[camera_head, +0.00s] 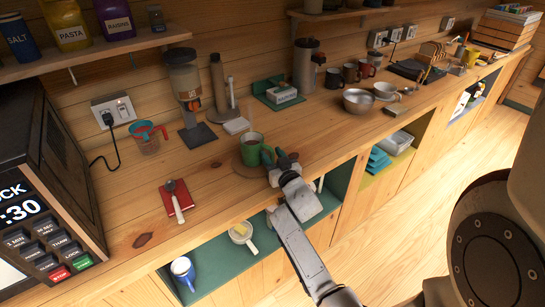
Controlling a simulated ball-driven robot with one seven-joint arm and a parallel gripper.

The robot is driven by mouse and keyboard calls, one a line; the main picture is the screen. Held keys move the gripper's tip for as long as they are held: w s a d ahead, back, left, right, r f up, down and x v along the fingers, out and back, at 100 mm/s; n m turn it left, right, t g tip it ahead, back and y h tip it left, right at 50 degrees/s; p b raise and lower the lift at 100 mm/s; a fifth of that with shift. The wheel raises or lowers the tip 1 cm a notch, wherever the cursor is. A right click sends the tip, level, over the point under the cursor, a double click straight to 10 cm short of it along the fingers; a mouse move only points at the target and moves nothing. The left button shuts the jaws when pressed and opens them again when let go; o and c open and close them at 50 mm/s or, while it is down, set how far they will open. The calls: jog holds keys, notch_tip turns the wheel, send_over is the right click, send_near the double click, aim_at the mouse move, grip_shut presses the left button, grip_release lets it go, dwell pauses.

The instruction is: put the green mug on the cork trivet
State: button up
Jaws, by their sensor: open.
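The green mug (251,147) stands upright on the wooden counter, on or over a round brown cork trivet (241,166) whose rim shows around its base. I cannot tell whether the mug's base rests fully on the trivet. My gripper (272,158) is right beside the mug at its right side, near the handle. It is open. The mug hides part of the far finger area, and any contact between fingers and mug is too small to tell.
A red book with a spoon (176,200) lies to the left. A measuring cup (147,137), a coffee grinder (187,95) and a paper towel stand (232,100) are behind. A metal bowl (358,101) stands to the right. Open shelves lie below the counter's front edge.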

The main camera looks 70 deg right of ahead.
jog(key=s+a+f+n+g+y, duration=0.2)
jog(key=s+a+g+y, duration=0.2)
jog(key=a, duration=0.7)
jog(key=s+a+f+n+g+y+p, duration=0.1)
jog(key=s+a+f+n+g+y, duration=0.1)
jog(key=s+a, duration=0.5)
jog(key=s+a+f+n+g+y+p, duration=0.1)
jog(key=s+a+g+y, duration=0.4)
jog(key=a, duration=1.2)
jog(key=s+f+n+g, duration=0.1)
jog(key=n, duration=0.1)
jog(key=shift+s+f+n+y, duration=0.25)
jog(key=shift+f+n+y, duration=0.1)
jog(key=shift+n+y, duration=0.05)
jog(key=shift+a, duration=0.1)
